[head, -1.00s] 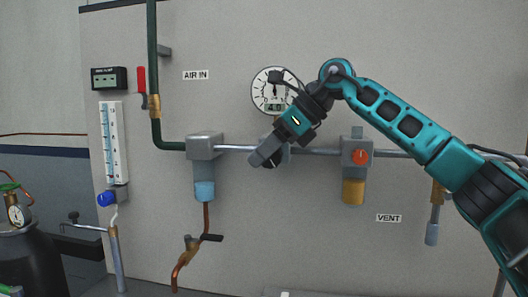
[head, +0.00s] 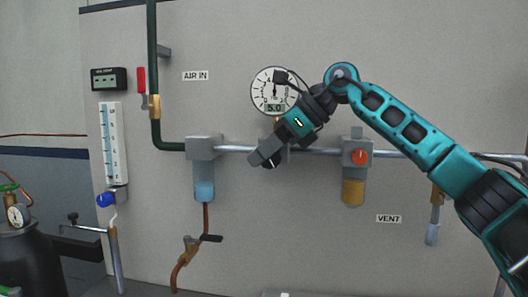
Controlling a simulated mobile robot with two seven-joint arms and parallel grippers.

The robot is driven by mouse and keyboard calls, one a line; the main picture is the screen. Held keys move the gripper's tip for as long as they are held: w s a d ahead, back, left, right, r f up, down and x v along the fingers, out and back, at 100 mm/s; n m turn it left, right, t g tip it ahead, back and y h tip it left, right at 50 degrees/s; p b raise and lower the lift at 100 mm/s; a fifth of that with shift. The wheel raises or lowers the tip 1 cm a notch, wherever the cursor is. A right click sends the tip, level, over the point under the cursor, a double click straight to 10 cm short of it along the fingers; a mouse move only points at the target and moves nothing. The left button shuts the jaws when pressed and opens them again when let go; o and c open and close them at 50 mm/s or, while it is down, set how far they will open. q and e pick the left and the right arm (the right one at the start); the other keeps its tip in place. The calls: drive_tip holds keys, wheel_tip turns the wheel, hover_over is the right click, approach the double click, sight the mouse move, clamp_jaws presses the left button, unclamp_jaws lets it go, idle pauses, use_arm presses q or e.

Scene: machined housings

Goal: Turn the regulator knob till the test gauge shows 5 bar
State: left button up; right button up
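The round white test gauge (head: 267,97) hangs on the grey panel, partly covered by my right arm. Its digital window (head: 274,108) reads 5.0. My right gripper (head: 260,160) is in front of the pipe just below the gauge, pointing down and left. A dark rounded knob (head: 270,164) shows at its fingertips, mostly hidden by the fingers. The gripper seems to be at the knob, but I cannot tell whether the fingers are closed on it. My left gripper is not in view.
A filter with a blue bowl (head: 204,190) hangs left of my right gripper. A unit with an orange knob (head: 360,157) and amber bowl is to the right. A flow tube (head: 113,145) and a red-handled valve (head: 141,80) are further left. A dark tank (head: 30,260) stands lower left.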

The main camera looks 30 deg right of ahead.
drive_tip(key=v, duration=1.3)
